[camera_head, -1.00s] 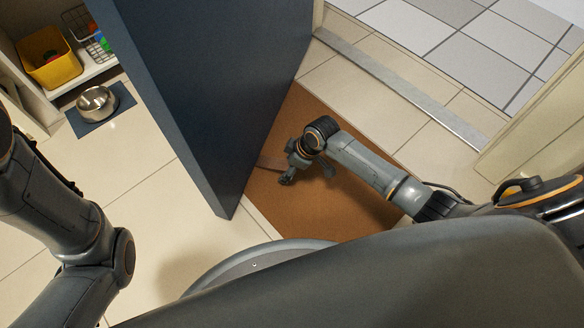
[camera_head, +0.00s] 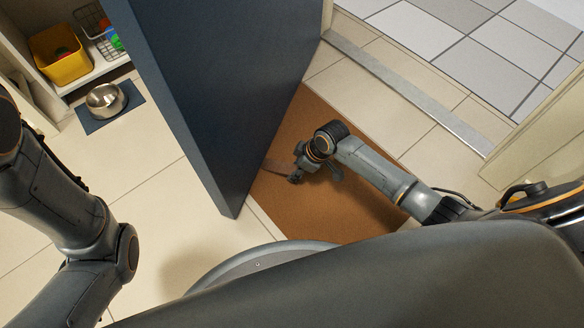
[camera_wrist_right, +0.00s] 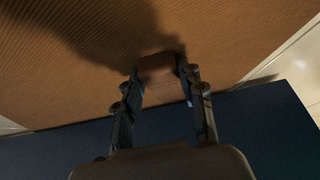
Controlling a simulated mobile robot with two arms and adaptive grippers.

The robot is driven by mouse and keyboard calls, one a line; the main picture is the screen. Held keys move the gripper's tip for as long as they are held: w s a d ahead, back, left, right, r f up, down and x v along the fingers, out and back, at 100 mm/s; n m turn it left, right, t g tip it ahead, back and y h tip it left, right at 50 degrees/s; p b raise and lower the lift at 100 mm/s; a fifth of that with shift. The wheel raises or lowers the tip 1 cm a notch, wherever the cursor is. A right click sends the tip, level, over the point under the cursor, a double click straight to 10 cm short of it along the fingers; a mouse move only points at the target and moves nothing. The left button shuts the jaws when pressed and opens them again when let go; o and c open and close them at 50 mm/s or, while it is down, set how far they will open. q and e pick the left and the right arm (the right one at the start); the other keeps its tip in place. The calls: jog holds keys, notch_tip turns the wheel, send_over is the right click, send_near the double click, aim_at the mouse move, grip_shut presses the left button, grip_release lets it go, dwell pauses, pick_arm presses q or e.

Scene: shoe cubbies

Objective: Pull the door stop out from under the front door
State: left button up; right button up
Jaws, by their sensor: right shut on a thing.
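The front door (camera_head: 225,80) is a dark blue slab standing open over a brown mat. The door stop (camera_head: 275,167) is a small brown wedge on the mat; its left end meets the door's lower edge, and I cannot tell how far it reaches under. My right gripper (camera_head: 294,174) is low over the mat, right of the door, shut on the door stop. In the right wrist view, the brown door stop (camera_wrist_right: 160,68) sits between the fingertips, with the dark blue door (camera_wrist_right: 265,130) below. My left arm shows at the left, but its gripper is out of view.
The brown mat (camera_head: 310,205) lies around the right gripper. A metal threshold strip (camera_head: 400,90) crosses the tiles beyond it. A metal bowl (camera_head: 105,99) on a blue mat and a shelf with a yellow bin (camera_head: 62,56) are left of the door.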

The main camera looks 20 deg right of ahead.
aim_at(304, 178)
jog(key=shift+s+d+f+p, duration=0.1)
jog(key=shift+s+d+p, duration=1.05)
jog(key=shift+d, duration=0.35)
jog(key=shift+s, duration=0.1)
